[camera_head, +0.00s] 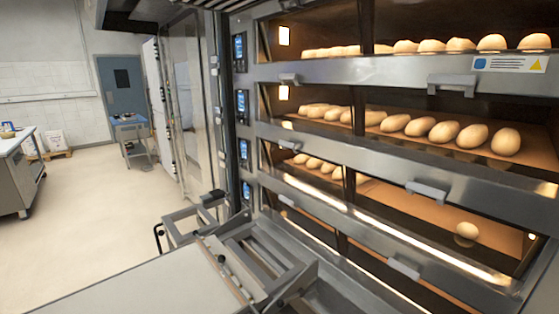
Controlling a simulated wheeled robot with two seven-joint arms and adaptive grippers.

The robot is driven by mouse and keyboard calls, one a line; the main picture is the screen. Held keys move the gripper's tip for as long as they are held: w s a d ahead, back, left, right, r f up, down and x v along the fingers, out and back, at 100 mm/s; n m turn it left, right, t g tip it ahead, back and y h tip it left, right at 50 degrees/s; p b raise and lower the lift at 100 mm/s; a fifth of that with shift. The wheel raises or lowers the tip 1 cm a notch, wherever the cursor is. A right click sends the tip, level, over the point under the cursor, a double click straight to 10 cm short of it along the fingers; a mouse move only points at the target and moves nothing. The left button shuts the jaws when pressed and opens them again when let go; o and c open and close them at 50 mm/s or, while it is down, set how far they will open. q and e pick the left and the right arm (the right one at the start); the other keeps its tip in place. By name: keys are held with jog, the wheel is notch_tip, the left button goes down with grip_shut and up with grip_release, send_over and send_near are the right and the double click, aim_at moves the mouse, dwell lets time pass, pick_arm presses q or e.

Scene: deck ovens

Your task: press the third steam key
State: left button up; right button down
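The deck oven (400,70) fills the right side, with several decks stacked behind glass doors. A narrow column at its left edge carries small blue-lit control panels: the top one (239,50), the second (241,103), the third from the top (244,151) and a lower one (247,190). Separate keys on these panels, including the third steam key, are too small to make out. Neither of my grippers shows in this view.
A metal loader frame (255,262) with a pale flat bed (140,290) stands before the oven's lower left. Loaves (420,126) lie on the decks. Door handles (452,85) stick out. A steel table (18,170) is at far left; the floor (90,215) between is clear.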

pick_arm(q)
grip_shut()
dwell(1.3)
